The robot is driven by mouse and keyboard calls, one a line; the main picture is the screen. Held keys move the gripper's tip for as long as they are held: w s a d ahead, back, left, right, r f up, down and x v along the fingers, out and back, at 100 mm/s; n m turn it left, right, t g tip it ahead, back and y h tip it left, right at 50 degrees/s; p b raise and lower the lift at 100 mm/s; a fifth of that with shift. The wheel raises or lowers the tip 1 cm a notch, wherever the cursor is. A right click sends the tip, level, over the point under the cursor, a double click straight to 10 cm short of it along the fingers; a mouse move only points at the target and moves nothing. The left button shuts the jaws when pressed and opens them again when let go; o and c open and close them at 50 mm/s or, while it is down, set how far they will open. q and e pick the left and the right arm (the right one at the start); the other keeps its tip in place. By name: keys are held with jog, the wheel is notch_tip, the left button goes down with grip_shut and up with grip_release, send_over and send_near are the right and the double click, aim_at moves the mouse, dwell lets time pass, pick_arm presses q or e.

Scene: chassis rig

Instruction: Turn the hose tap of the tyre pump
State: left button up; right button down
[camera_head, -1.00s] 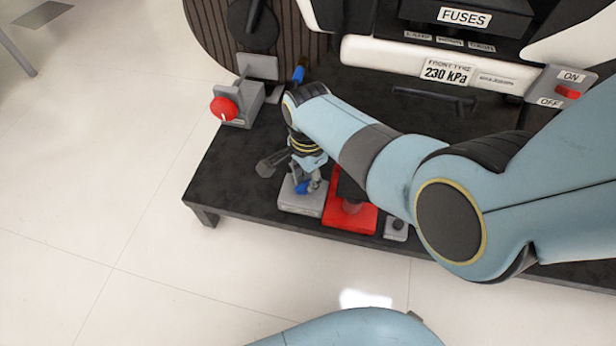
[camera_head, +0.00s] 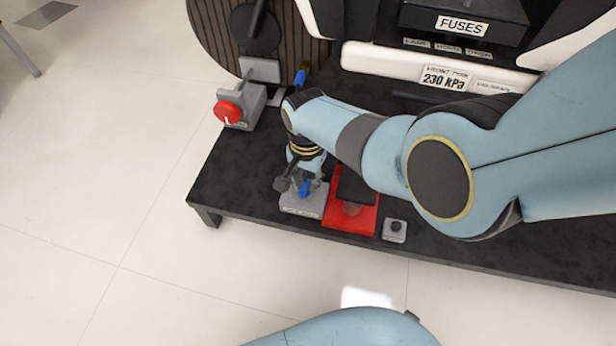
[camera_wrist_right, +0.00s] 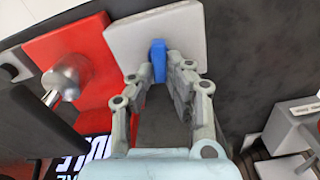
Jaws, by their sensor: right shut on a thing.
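The hose tap's blue handle (camera_head: 305,188) stands on a light grey block (camera_head: 293,208) near the front edge of the black platform. My right gripper (camera_head: 304,178) reaches down onto it, partly hidden by my own wrist. In the right wrist view the blue handle (camera_wrist_right: 158,60) lies between the fingertips of my right gripper (camera_wrist_right: 158,72), which is shut on it. The grey block (camera_wrist_right: 180,32) shows behind it. The red tyre pump base (camera_head: 366,222) stands just right of the block. My left gripper is not in view.
A grey box with a red knob (camera_head: 228,112) stands at the platform's left edge, with a blue-ended part (camera_head: 300,76) behind. A small grey button box (camera_head: 394,231) is right of the pump. Fuse and tyre-pressure panels (camera_head: 446,78) rise behind. Floor is clear in front.

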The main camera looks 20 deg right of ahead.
aim_at(306, 183)
jog(key=shift+n, duration=1.1)
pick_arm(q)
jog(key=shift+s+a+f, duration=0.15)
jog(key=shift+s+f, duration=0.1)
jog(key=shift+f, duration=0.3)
pick_arm(e)
jog(key=shift+a+n, duration=0.1)
jog(key=shift+n, duration=0.2)
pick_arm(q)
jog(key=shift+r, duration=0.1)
pick_arm(e)
jog(key=c, duration=1.3)
grip_release()
jog(key=shift+w, duration=0.1)
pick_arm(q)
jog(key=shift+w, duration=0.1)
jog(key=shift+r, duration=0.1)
pick_arm(e)
jog(key=shift+r, duration=3.7)
